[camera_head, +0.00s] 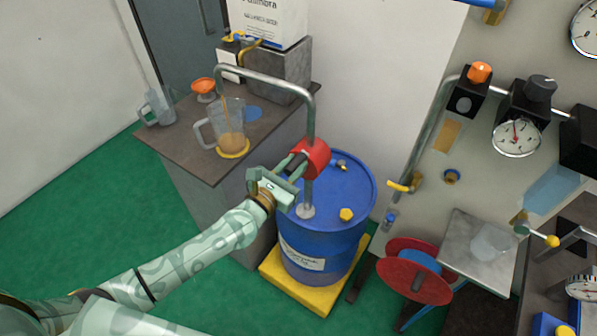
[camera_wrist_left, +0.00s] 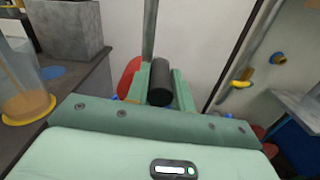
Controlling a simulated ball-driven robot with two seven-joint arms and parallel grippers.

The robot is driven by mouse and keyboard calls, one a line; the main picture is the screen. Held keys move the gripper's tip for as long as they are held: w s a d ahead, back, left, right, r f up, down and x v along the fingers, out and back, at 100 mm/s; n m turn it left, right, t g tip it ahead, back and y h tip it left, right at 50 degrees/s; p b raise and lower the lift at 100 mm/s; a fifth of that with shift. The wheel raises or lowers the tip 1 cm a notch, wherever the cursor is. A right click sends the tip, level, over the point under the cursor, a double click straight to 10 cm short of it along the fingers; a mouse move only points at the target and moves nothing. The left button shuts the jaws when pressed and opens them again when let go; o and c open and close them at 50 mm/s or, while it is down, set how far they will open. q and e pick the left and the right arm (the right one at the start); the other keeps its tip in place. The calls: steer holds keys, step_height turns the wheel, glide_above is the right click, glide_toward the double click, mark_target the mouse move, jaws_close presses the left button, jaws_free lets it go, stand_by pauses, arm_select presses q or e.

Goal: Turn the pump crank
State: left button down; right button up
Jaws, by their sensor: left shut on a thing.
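A red rotary pump (camera_head: 314,157) sits on a grey pipe on top of a blue drum (camera_head: 318,245). My left gripper (camera_head: 294,168) is at the pump's near left side, shut on the black crank grip (camera_wrist_left: 160,84). In the left wrist view the grip lies between my two fingers, with part of the red pump behind to the left. A grey outlet pipe (camera_head: 265,78) arches left from the pump to above a clear jug (camera_head: 229,132). Amber liquid runs down into the jug and covers its bottom. My right gripper is not in view.
The jug stands on a yellow disc on the brown-topped cabinet (camera_head: 175,155), beside a second clear jug (camera_head: 157,107) and an orange funnel (camera_head: 204,88). The drum stands on a yellow pallet (camera_head: 275,274). A red reel (camera_head: 414,270) and gauge panel are to the right.

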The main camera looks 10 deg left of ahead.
arm_select(q)
steer(key=shift+w+a+n, duration=0.1)
steer(key=shift+a+n, duration=0.2)
steer(key=shift+a, duration=0.05)
stand_by(0.3)
steer(key=c, duration=1.2)
jaws_free()
steer(key=shift+a, duration=0.1)
steer(key=b+v, duration=0.2)
steer(key=v, duration=1.4)
